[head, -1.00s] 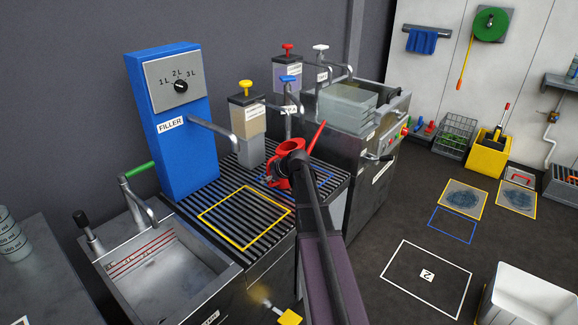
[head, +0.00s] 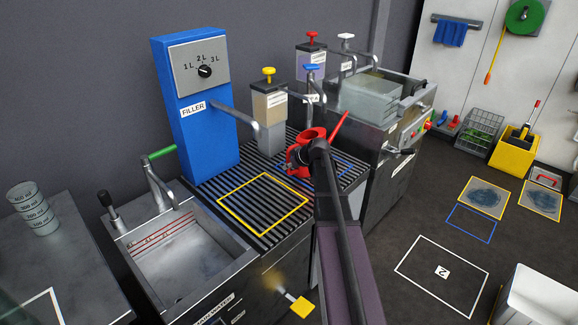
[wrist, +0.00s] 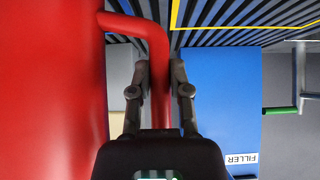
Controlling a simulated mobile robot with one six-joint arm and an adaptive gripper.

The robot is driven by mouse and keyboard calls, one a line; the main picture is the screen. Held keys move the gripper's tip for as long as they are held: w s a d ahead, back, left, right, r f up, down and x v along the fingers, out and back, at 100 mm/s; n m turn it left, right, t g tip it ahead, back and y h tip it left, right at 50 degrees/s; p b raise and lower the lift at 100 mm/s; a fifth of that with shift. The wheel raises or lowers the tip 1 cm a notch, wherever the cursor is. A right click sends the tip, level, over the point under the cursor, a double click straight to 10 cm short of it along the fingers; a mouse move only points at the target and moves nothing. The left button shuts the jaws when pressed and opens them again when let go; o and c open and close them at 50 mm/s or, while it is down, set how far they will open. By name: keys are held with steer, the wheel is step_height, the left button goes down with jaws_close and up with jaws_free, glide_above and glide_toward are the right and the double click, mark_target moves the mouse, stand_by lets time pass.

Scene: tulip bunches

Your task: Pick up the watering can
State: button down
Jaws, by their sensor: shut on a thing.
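The red watering can (head: 299,157) is at the back right of the slatted grate, by the blue outline (head: 349,170) and partly hidden behind my arm. Its long spout points up to the right. In the wrist view its red body (wrist: 50,90) fills the left side, and its handle (wrist: 158,50) passes between my fingers. My gripper (wrist: 161,75) is shut on the handle. In the head view the fingers are hidden by my arm. I cannot tell whether the can's base touches the grate.
The blue filler (head: 208,120) stands behind the grate (head: 250,222), with a yellow outline (head: 235,191) in front of it. Soap dispensers (head: 269,105) line the back. A sink (head: 190,260) is at the left. A grey machine (head: 385,150) stands to the right.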

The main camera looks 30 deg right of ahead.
mark_target(289, 157)
steer(key=shift+r+p, duration=1.5)
steer(key=shift+r, duration=0.35)
steer(key=s+a, duration=0.4)
steer(key=s, duration=0.2)
steer(key=s+a+r+p, duration=0.1)
steer(key=s+a, duration=0.3)
steer(key=s, duration=0.3)
steer(key=shift+s+a, duration=0.2)
steer(key=shift+a, duration=0.2)
steer(key=shift+r+p, duration=0.1)
steer(key=shift+p, duration=0.2)
step_height(289, 157, up, 21)
steer(key=p, duration=2.1)
steer(key=shift+w, duration=0.2)
